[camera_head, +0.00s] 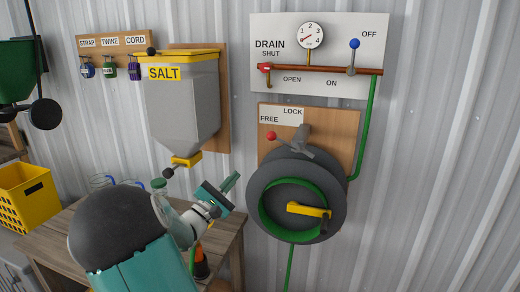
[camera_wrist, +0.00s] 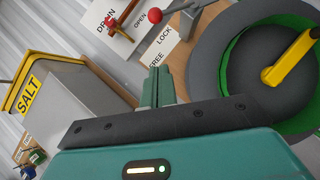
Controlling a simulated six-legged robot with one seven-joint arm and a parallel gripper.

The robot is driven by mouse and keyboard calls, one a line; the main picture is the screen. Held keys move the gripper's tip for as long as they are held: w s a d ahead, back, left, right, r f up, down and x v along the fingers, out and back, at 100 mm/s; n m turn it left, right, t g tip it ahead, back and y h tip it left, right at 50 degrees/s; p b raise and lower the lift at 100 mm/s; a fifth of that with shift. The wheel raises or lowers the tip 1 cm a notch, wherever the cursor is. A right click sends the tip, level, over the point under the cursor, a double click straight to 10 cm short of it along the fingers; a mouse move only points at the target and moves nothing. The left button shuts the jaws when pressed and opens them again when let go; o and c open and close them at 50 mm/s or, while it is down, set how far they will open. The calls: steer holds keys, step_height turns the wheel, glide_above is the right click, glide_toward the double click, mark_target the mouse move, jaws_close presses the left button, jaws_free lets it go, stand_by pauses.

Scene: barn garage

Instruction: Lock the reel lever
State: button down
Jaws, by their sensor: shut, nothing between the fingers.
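The reel lever has a red ball knob (camera_head: 271,135) and a grey arm leading to a grey pivot above the reel (camera_head: 338,205). The knob lies at the left, just under the word FREE; LOCK is printed higher and to the right on the label (camera_head: 281,115). The knob also shows at the top of the wrist view (camera_wrist: 155,22), beyond the fingertips. My gripper (camera_head: 230,183) is shut and empty, left of the reel and below-left of the knob, apart from both. Its closed fingers show in the wrist view (camera_wrist: 158,88).
A yellow crank (camera_head: 309,210) sits on the reel's front. A salt hopper (camera_head: 180,105) hangs to the left. Above are a red drain handle (camera_head: 265,67), a blue-knobbed lever (camera_head: 354,44) and a gauge (camera_head: 310,36). A wooden bench (camera_head: 55,237) stands below my arm.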

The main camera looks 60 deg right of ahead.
steer(key=shift+d, duration=0.1)
steer(key=s+a+r+x, duration=0.1)
steer(key=s+x, duration=0.1)
steer(key=x, duration=1)
steer(key=shift+r, duration=0.55)
steer(key=shift+d+r+m, duration=0.15)
steer(key=shift+m, duration=0.15)
step_height(320, 180, up, 8)
steer(key=m+g+y, duration=0.1)
steer(key=m+y, duration=0.7)
steer(key=m, duration=0.5)
glide_above(282, 142)
steer(key=s+a, duration=0.1)
steer(key=a, duration=0.2)
steer(key=shift+d+r, duration=0.15)
steer(key=shift+s, duration=0.15)
